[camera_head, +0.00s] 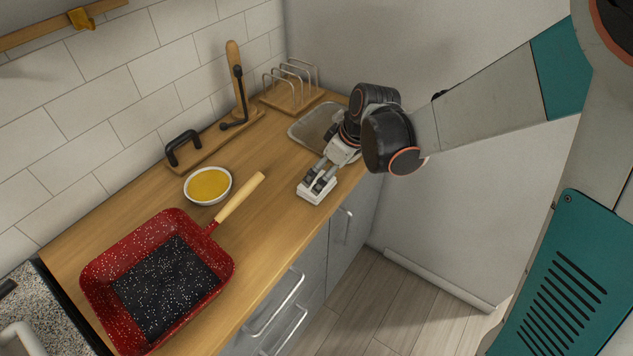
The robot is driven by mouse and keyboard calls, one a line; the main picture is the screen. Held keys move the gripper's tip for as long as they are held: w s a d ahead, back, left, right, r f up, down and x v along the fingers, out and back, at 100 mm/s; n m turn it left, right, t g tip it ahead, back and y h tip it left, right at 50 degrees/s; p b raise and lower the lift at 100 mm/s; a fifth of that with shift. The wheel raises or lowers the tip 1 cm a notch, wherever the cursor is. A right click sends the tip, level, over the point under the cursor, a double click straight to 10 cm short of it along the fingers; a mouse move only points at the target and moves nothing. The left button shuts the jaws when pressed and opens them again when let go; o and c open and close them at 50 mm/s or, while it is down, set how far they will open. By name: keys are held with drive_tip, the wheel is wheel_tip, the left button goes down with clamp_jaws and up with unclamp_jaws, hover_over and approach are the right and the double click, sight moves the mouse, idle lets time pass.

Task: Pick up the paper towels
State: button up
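A small white block-like pack (316,194), which may be the paper towels, is at the front edge of the wooden counter, right of the middle. No paper towel roll shows. My gripper (319,184) reaches in from the right and points down at the white pack. Its fingertips are over or against the pack's top and hide part of it. I cannot tell whether the fingers grip it or whether it rests on the counter.
A red speckled pan (205,283) with a wooden handle stands at front left. Behind it are a bowl of yellow contents (209,185) and a board with black handle (184,148). A wire rack (289,84) and a clear tray (309,127) stand by the back corner.

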sight(305, 193)
drive_tip(key=shift+b+x, duration=1.2)
drive_tip(key=shift+x, duration=1.6)
drive_tip(key=shift+s+a+r, duration=0.1)
drive_tip(key=shift+a, duration=0.1)
drive_tip(key=c, duration=0.8)
drive_tip(key=shift+c, duration=0.2)
